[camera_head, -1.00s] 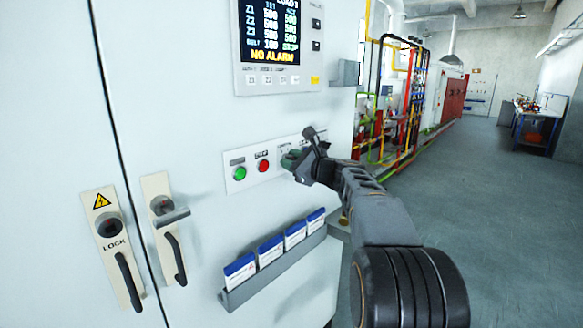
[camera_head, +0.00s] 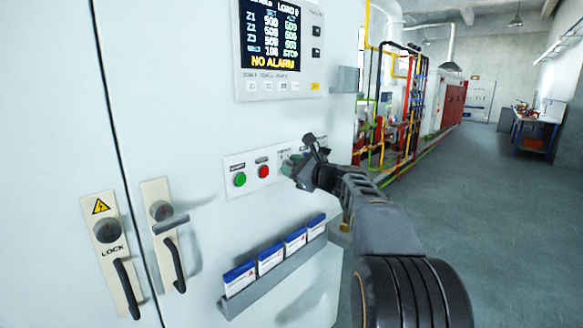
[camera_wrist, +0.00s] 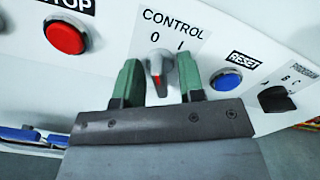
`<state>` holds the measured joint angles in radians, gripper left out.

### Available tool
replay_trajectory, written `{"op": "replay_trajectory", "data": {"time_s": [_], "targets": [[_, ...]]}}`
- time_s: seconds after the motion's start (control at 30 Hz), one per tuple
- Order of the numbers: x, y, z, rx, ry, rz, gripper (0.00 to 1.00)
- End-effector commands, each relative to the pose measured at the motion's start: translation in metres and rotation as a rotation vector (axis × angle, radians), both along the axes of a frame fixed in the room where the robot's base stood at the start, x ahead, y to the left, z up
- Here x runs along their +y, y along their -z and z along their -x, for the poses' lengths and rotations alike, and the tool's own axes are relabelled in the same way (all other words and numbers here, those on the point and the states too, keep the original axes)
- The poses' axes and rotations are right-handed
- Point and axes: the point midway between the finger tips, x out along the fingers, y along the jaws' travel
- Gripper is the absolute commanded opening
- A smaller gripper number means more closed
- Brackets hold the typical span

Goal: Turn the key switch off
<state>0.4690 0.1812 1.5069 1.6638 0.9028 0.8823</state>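The control switch (camera_wrist: 158,68) is a grey knob with a red mark, under the label CONTROL with 0 and I in the wrist view. I cannot tell for sure which mark it points to. My gripper (camera_wrist: 161,78) has its two green fingers on either side of the knob, with a visible gap on each side. It is open, and its dark body hides the area below the knob. In the head view my gripper (camera_head: 298,162) is at the cabinet's button panel and hides the switch.
In the wrist view a red stop button (camera_wrist: 66,38) is left of the switch; a blue reset button (camera_wrist: 226,79) and a black program selector (camera_wrist: 276,98) are right. In the head view, a rack of cards (camera_head: 272,270) juts out below the panel. Open floor (camera_head: 450,190) lies right.

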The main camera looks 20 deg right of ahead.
Motion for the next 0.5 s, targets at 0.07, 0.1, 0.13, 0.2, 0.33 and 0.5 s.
{"op": "replay_trajectory", "data": {"time_s": [0.07, 0.1, 0.13, 0.2, 0.33, 0.5], "targets": [[-0.004, 0.0, 0.007, -0.002, 0.003, 0.0, 0.36], [-0.006, 0.0, 0.012, -0.001, 0.002, 0.0, 0.36], [-0.008, 0.001, 0.016, -0.001, 0.003, 0.001, 0.36], [-0.013, 0.001, 0.028, -0.002, 0.004, 0.0, 0.36], [-0.025, 0.001, 0.054, -0.002, 0.005, 0.002, 0.36], [-0.039, 0.001, 0.084, 0.0, 0.004, 0.001, 0.36]]}}
